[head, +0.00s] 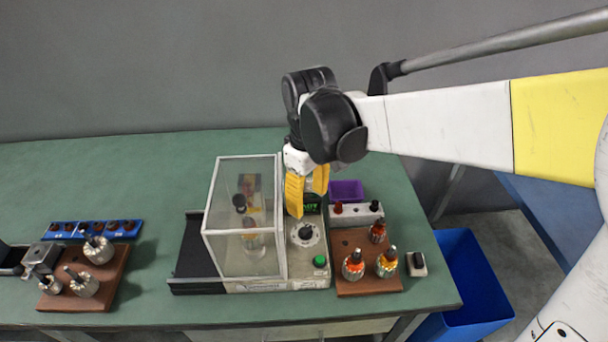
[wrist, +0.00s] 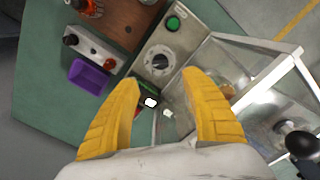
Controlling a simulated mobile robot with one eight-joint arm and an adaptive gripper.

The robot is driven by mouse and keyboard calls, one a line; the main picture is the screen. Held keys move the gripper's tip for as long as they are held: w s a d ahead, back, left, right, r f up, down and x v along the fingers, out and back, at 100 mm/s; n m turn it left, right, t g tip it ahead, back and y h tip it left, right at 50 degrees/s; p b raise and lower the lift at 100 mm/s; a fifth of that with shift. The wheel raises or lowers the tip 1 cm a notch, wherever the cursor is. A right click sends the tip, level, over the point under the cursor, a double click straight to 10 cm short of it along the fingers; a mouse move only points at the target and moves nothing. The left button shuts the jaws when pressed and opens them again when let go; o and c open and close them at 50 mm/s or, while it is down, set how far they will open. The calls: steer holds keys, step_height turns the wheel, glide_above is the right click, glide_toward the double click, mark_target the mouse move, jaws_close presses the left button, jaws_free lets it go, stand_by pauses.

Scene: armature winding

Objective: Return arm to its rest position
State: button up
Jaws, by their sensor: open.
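My gripper (head: 307,192) has yellow fingers and hangs over the control panel of the winding machine. In the wrist view its two fingers (wrist: 164,80) are spread apart with nothing between them. The machine's dial (head: 306,234) and green button (head: 320,261) lie below and in front of the fingers. The clear guard box (head: 225,225) stands just left of my gripper, with an armature partly seen inside. My arm reaches in from the right.
A brown board (head: 360,289) with several copper-wound armatures stands right of the machine, near a purple bin (head: 346,190). Another brown board (head: 115,262) with bare armatures and a blue rack (head: 65,230) are at left. A blue bin (head: 465,275) stands beyond the table's right edge.

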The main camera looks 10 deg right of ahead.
steer(key=shift+r, duration=0.2)
stand_by(0.3)
steer(key=s+d+r+m+t, duration=0.2)
steer(key=s+d+m+t, duration=0.1)
steer(key=s+d+m, duration=0.1)
steer(key=s+d+r+m+t, duration=0.2)
steer(key=s+d+m+t, duration=0.2)
steer(key=d, duration=0.5)
steer(key=shift+s+r+m, duration=0.25)
steer(key=shift+s+m, duration=0.25)
steer(key=shift+s, duration=0.75)
steer(key=shift+d, duration=0.1)
stand_by(0.4)
